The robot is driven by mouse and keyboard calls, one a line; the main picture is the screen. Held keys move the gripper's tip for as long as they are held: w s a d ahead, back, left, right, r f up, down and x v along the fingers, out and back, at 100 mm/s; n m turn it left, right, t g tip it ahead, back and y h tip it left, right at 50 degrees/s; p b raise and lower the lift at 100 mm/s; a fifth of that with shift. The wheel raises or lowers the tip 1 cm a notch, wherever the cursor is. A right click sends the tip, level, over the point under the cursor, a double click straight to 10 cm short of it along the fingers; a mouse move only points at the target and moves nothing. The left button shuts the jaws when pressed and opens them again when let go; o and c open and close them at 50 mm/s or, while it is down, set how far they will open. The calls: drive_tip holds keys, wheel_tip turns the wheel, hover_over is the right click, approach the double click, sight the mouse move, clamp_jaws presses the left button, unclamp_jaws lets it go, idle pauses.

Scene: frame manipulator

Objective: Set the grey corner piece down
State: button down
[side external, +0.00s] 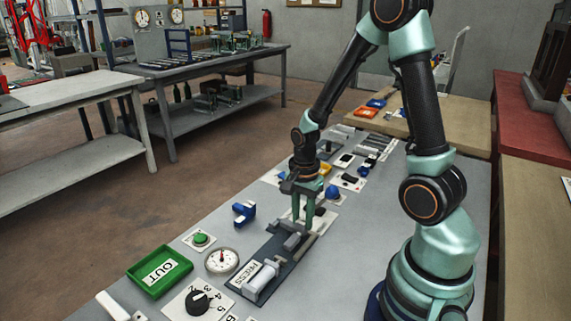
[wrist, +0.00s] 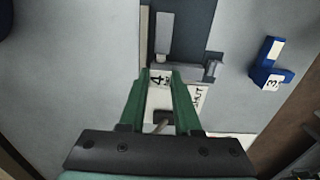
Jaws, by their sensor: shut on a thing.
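My gripper (side external: 302,226) is over the far end of the dark PRESS plate (side external: 284,257), its green fingers pointing down. In the wrist view my gripper (wrist: 160,80) is shut on the grey corner piece (wrist: 158,77), whose pale face reads 4. The piece is at the fingertips, close to the grey blocks of the press fixture. I cannot tell whether it touches the fixture or the plate. In the side view it is hard to separate from the fixture parts. A blue corner piece (side external: 244,212) marked 3 lies apart on the table; it also shows in the wrist view (wrist: 270,65).
A green OUT tray (side external: 146,286), a green button (side external: 200,239), a round gauge (side external: 222,261) and a black dial (side external: 198,302) are along the near side of the grey table. Several switches and small parts crowd the far end. Bare table surrounds the blue piece.

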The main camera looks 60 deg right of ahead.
sight(303, 220)
drive_tip(key=shift+f, duration=0.5)
drive_tip(key=shift+f, duration=0.15)
drive_tip(key=c, duration=0.6)
unclamp_jaws()
wheel_tip(303, 220, up, 12)
drive_tip(key=f, duration=0.1)
drive_tip(key=shift+s+a+r+n+t, duration=0.25)
drive_tip(key=shift+a+r+n+t, duration=0.7)
drive_tip(key=shift+a+r+n, duration=1.45)
drive_tip(key=shift+s+a+r+n+t, duration=0.2)
drive_tip(key=shift+a+r+n+t, duration=0.9)
drive_tip(key=shift+n, duration=2.5)
drive_tip(key=shift+s+a+r+n+t, duration=0.25)
drive_tip(key=shift+a+r+n+t, duration=0.8)
drive_tip(key=shift+r+n, duration=1.5)
